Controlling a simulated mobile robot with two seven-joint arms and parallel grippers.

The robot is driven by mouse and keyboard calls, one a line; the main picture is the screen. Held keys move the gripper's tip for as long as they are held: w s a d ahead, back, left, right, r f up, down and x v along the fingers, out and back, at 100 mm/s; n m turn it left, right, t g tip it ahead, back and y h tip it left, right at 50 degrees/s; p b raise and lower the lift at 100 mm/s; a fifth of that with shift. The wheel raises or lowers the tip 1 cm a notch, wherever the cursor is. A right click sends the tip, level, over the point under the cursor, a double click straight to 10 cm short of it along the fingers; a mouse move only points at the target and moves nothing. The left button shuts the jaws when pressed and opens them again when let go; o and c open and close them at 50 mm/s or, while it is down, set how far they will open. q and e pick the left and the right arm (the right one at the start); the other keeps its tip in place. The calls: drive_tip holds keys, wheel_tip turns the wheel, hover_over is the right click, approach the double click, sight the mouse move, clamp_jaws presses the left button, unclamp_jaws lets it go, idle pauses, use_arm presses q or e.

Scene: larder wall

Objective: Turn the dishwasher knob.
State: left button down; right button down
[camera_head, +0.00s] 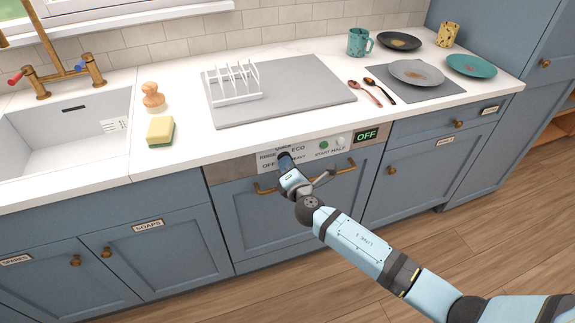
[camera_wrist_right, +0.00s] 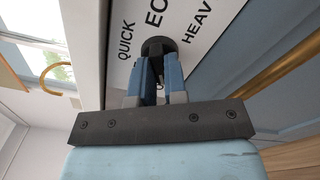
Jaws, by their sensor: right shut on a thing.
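The dishwasher (camera_head: 276,210) is built into the blue cabinets, with a pale control panel along its top. The panel carries the words ECO, OFF, START and HALF and a display (camera_head: 367,136) reading OFF. My right gripper (camera_head: 284,158) reaches up to the left part of the panel. In the right wrist view the dark round knob (camera_wrist_right: 159,46) sits between the fingertips of my right gripper (camera_wrist_right: 158,62), which is shut on it. In the head view my gripper hides the knob. The knob's pointer is not visible. My left gripper is in neither view.
A brass handle (camera_head: 262,190) crosses the dishwasher front just below the panel, close to my right gripper. A green button (camera_head: 323,145) is right of it. Above are the white counter (camera_head: 190,143), a dish rack (camera_head: 233,97), a sponge (camera_head: 160,130) and plates (camera_head: 416,73).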

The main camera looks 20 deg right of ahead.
drive_tip(key=c, duration=1.2)
unclamp_jaws()
drive_tip(key=shift+o, duration=0.2)
drive_tip(key=shift+s, duration=0.1)
drive_tip(key=s, duration=1.3)
drive_tip(key=shift+s+d, duration=0.2)
drive_tip(key=shift+s, duration=0.15)
